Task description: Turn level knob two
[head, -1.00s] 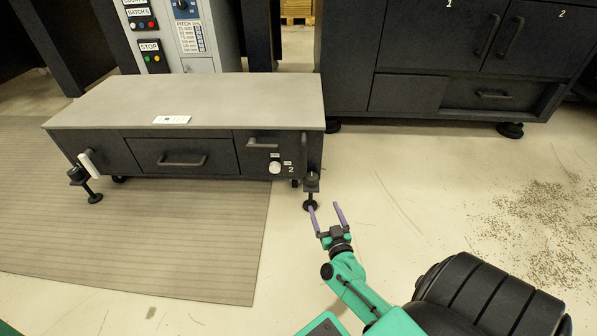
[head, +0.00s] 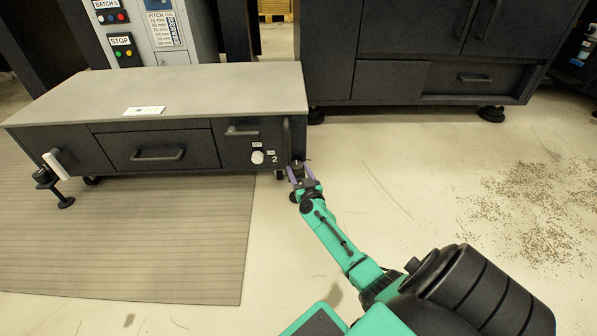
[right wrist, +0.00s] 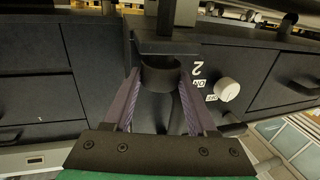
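Level knob two is the black round knob (head: 297,164) on the levelling foot at the right front corner of the low grey-topped bench (head: 200,88), beside the white "2". In the right wrist view the knob (right wrist: 160,73) shows as a dark cylinder under a bracket. My right gripper (head: 299,171) is at this knob. In the right wrist view its purple fingers (right wrist: 159,80) stand open on either side of the knob, with narrow gaps; any contact is hard to tell. The foot below is largely hidden by the gripper. My left gripper is not in view.
A white rotary switch (head: 257,157) is on the bench front, left of the "2"; it also shows in the right wrist view (right wrist: 227,89). A second levelling foot (head: 46,178) stands at the bench's left. A dark cabinet (head: 430,50) stands behind. Debris (head: 535,200) lies on the right floor.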

